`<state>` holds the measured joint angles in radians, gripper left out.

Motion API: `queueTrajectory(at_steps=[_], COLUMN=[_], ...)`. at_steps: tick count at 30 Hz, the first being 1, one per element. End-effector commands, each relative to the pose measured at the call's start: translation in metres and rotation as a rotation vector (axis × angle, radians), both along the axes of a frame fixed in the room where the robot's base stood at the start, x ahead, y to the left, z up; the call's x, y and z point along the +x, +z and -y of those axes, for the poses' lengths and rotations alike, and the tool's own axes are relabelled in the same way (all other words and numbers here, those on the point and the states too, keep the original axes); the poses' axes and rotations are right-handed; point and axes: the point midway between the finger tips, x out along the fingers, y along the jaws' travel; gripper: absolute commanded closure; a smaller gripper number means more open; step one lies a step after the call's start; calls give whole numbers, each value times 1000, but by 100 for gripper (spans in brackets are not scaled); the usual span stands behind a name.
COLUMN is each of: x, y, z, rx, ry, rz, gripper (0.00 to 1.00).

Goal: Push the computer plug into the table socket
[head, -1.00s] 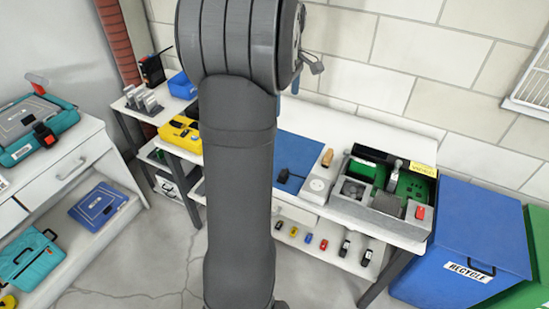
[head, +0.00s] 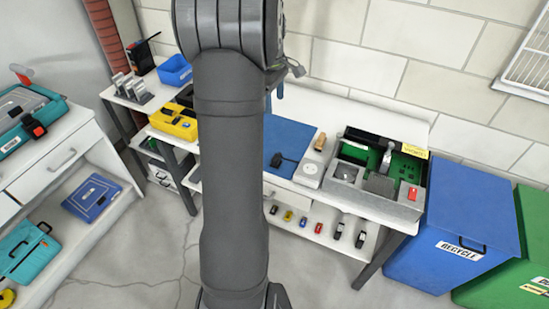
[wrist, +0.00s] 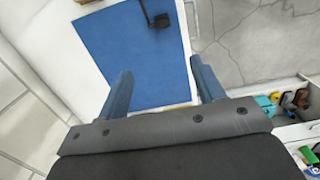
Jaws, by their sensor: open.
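The black computer plug (head: 283,159) lies on the blue mat (head: 290,133) on the white workbench, with a dark cord trailing from it. The white table socket (head: 309,173) stands just right of the mat, near the bench's front edge. In the wrist view, the plug (wrist: 160,20) is at the top of the blue mat (wrist: 145,58), ahead of my gripper (wrist: 163,84). My gripper is open and empty, its two blue-grey fingers apart above the mat. In the head view my arm hides most of the gripper. The socket is not clear in the wrist view.
A wooden-coloured object (head: 320,141) stands behind the socket. A grey organiser tray (head: 377,192) with green compartments is at the right. A yellow case (head: 173,122) is at the left. Small items line the lower shelf (head: 318,230). Blue and green bins stand at right.

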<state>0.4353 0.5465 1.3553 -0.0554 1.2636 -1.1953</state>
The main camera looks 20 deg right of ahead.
Motion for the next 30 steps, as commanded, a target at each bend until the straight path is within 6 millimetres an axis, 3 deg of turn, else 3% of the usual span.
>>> queueTrajectory(at_steps=[1,3,6,10,21,30], x=[2,3,5,5,4,-1], y=[-22,-44,-68,-80,-86,-145], z=[-4,-6,-10,-12,-11,-6], rx=[-8,-22,-37,-47,-46,-45], ry=[4,4,7,8,8,8], rz=[-17,-29,-39,-42,-45,-47], gripper=[38,38,38,38,38,38])
